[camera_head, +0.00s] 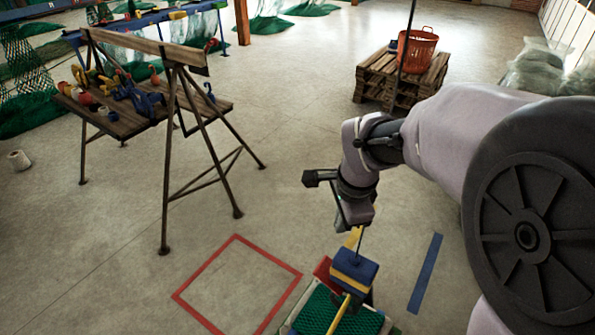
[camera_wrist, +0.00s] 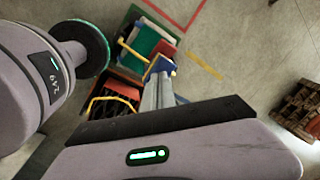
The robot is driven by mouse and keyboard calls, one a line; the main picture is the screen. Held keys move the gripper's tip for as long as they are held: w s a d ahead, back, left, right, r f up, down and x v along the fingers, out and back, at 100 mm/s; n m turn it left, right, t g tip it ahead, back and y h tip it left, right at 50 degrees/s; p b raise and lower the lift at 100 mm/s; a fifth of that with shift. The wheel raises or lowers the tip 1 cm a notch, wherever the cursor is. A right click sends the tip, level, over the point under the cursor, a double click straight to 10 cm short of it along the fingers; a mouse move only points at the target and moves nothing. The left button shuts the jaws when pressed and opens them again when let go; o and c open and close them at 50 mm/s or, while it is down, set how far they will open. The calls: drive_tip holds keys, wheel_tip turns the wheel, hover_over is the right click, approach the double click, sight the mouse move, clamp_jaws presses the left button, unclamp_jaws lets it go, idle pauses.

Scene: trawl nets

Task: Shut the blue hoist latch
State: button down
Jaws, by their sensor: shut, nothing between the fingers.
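I cannot make out for certain which blue part is the hoist latch. A blue block with a yellow band (camera_head: 354,268) sits low in front, below my arm. My gripper (camera_wrist: 160,68) points down toward this group in the wrist view, its fingers together and empty. In the head view the wrist largely hides the fingers.
A green net tray (camera_head: 305,317) and red container stand near the block. A red square outline (camera_head: 240,284) and a blue strip (camera_head: 425,273) mark the floor. An orange basket (camera_head: 417,50) stands on wooden pallets (camera_head: 375,77) behind. The middle floor is clear.

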drive_tip(key=w+a+f+m+g+p, duration=0.1)
drive_tip(key=w+f+m+g+p, duration=0.1)
drive_tip(key=w+f+m, duration=0.55)
drive_tip(key=m+h+p, duration=0.1)
drive_tip(key=m+p, duration=0.1)
hover_over(324, 279)
drive_tip(key=w+a, duration=0.1)
wheel_tip(324, 279, down, 14)
drive_tip(key=shift+f+g+b, duration=0.25)
drive_tip(key=shift+g+b, duration=0.05)
drive_tip(key=shift+g, duration=0.1)
drive_tip(key=f+b, duration=0.1)
drive_tip(key=f, duration=0.5)
drive_tip(key=d+f+b, duration=0.1)
drive_tip(key=f, duration=0.3)
drive_tip(key=shift+s+b, duration=0.35)
drive_tip(key=shift+a+h, duration=0.1)
drive_tip(key=shift+h, duration=0.2)
drive_tip(key=shift+w+a+f+b, duration=0.15)
drive_tip(key=shift+f+b, duration=0.1)
drive_tip(key=shift+b, duration=0.35)
drive_tip(key=shift+g, duration=0.3)
